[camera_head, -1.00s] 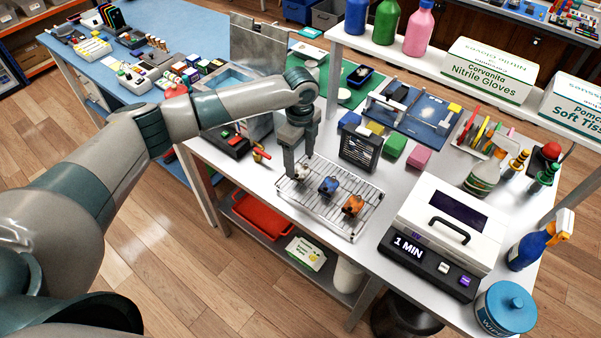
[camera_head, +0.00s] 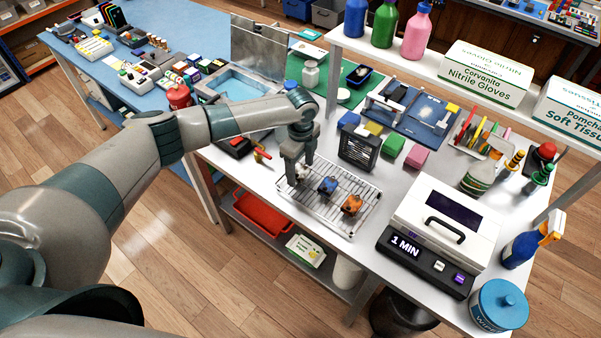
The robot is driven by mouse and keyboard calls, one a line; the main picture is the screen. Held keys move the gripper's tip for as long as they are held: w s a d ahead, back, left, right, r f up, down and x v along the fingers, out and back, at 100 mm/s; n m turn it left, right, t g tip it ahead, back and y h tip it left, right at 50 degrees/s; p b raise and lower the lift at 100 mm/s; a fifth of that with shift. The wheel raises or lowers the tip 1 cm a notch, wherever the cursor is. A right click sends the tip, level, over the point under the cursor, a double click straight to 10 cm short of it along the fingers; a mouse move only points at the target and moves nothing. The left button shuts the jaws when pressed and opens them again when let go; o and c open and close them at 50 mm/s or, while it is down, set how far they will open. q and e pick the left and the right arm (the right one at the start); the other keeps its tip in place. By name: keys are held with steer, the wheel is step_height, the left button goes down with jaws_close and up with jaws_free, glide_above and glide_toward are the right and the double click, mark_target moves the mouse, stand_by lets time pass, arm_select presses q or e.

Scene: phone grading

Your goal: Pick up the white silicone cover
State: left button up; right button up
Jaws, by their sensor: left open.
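The white silicone cover (camera_head: 303,171) sits at the left end of a wire rack, largely hidden by my left gripper. My left gripper (camera_head: 298,180) points down over it, open, with its fingers around or just beside the cover; I cannot tell whether they touch it. A blue cover (camera_head: 327,185) and an orange cover (camera_head: 351,204) sit to the right on the same wire rack (camera_head: 336,222). My right gripper is not in view.
A small dark fan unit (camera_head: 358,148) stands just behind the rack. A white box marked 1 MIN (camera_head: 440,225) stands to the right. A red tray (camera_head: 262,214) lies on the shelf below. A red-handled tool (camera_head: 262,154) lies left of the gripper.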

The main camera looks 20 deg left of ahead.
mark_target(301, 171)
arm_select(q)
steer(key=shift+c, duration=0.6)
steer(key=c, duration=1)
steer(key=shift+r, duration=0.1)
step_height(301, 171, up, 10)
steer(key=b, duration=0.3)
